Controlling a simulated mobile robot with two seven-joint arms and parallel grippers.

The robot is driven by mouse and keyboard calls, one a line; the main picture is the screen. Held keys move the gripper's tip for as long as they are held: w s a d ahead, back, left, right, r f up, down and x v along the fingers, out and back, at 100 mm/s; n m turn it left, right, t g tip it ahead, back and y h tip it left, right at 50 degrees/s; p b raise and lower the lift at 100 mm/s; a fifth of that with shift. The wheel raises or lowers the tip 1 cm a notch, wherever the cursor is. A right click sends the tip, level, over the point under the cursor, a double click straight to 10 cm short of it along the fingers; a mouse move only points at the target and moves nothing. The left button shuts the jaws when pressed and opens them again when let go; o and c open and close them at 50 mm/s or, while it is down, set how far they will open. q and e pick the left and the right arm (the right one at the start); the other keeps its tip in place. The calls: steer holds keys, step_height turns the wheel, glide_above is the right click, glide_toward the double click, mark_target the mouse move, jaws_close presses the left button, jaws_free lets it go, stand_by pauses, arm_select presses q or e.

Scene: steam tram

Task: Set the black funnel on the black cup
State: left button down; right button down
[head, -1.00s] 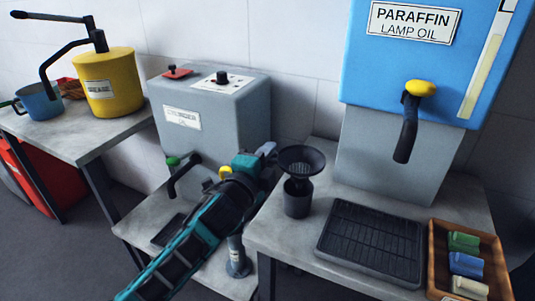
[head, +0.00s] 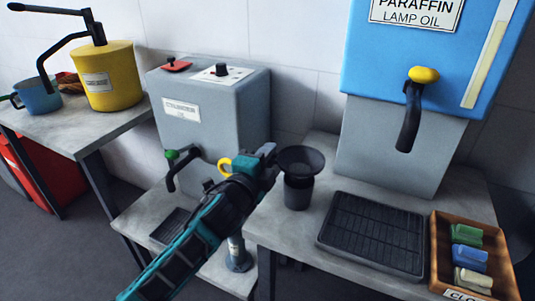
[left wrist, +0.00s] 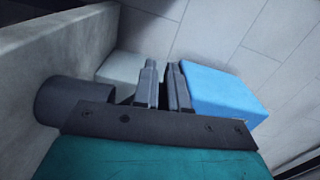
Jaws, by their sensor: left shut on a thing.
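The black funnel (head: 299,160) is upright, wide mouth up, directly over the black cup (head: 298,193) in the head view. Its narrow lower part is out of sight, and its cone meets the cup's mouth with no clear gap. Whether its full weight rests there I cannot tell. My left gripper (head: 270,153) is shut on the funnel at its left rim. In the left wrist view my fingers (left wrist: 164,86) are close together, and the funnel is not clearly seen. A dark cylinder (left wrist: 72,102), which looks like the cup, shows at left. My right gripper is not in view.
The cup stands on a grey table beside a black drip tray (head: 372,235). The blue paraffin tank (head: 385,60) with its spout (head: 410,115) rises behind. A wooden box (head: 440,265) of colored cloths is at right. A grey oil dispenser (head: 210,130) stands left.

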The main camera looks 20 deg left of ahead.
arm_select(q)
steer(key=shift+f+b, duration=0.85)
steer(key=shift+f, duration=0.35)
stand_by(0.4)
steer(key=c, duration=1.1)
jaws_free()
steer(key=shift+s+r+p, duration=0.2)
steer(key=shift+s+p, duration=0.15)
steer(key=shift+s, duration=0.5)
steer(key=shift+s+r+p, duration=0.2)
steer(key=shift+s+p, duration=0.2)
steer(key=shift+s, duration=0.4)
steer(key=shift+s+r+p, duration=0.2)
steer(key=shift+s+p, duration=0.15)
steer(key=shift+s, duration=0.5)
